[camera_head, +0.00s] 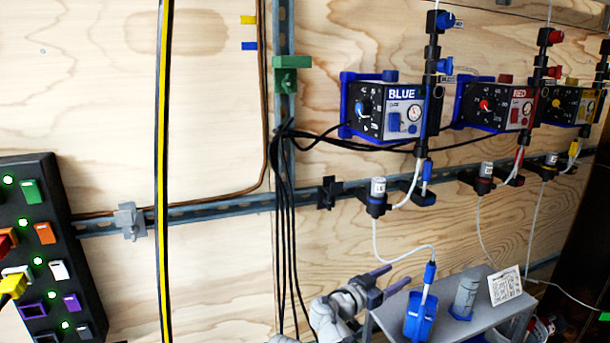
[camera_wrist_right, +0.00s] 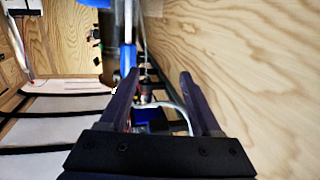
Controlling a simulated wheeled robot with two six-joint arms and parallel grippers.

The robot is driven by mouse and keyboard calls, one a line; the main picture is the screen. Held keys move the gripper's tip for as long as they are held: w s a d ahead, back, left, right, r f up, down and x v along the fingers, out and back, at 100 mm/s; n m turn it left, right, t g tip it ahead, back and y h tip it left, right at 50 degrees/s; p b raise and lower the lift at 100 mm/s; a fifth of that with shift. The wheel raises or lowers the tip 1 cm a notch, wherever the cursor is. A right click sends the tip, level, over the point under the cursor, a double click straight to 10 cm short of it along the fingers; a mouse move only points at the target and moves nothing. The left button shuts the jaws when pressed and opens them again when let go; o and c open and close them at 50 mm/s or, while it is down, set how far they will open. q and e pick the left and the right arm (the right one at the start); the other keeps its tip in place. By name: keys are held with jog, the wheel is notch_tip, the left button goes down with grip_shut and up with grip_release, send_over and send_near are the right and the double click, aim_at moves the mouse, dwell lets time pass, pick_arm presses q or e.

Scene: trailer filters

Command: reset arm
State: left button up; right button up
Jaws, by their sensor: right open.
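My right gripper (camera_head: 401,273) is at the lower middle of the head view, beside the grey shelf. Its two purple fingers are parted with nothing between them that I can see held. In the right wrist view the open dark fingers (camera_wrist_right: 158,82) point away from the camera. Behind them show a blue part and a pale tube, which appear to lie beyond the fingertips. My left gripper is not in view.
A grey shelf (camera_head: 392,317) holds a blue container (camera_head: 420,316) with a white tube, a grey cylinder (camera_head: 467,294) and a white card (camera_head: 505,286). The blue control box (camera_head: 385,110) and a metal rail (camera_head: 225,208) are on the wooden wall. Black cables (camera_head: 285,230) hang left of the gripper.

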jog(key=s+a+f+n+g+y+p, duration=0.35)
jog(key=s+f+n+g+y, duration=0.2)
jog(key=s+f, duration=0.55)
jog(key=s+a+f+n+g+y+p, duration=0.1)
jog(key=s+a+f+n+g+y, duration=0.1)
jog(key=s+a+n+y, duration=0.3)
jog(key=s+a+f+n+g+y+p, duration=0.25)
jog(key=s+a+n, duration=0.25)
jog(key=s+a, duration=0.3)
notch_tip(320, 180, up, 38)
jog(key=p, duration=3.6)
jog(key=shift+w+d+m+p, duration=0.15)
jog(key=shift+w+m+p, duration=0.15)
jog(key=shift+w+m, duration=0.15)
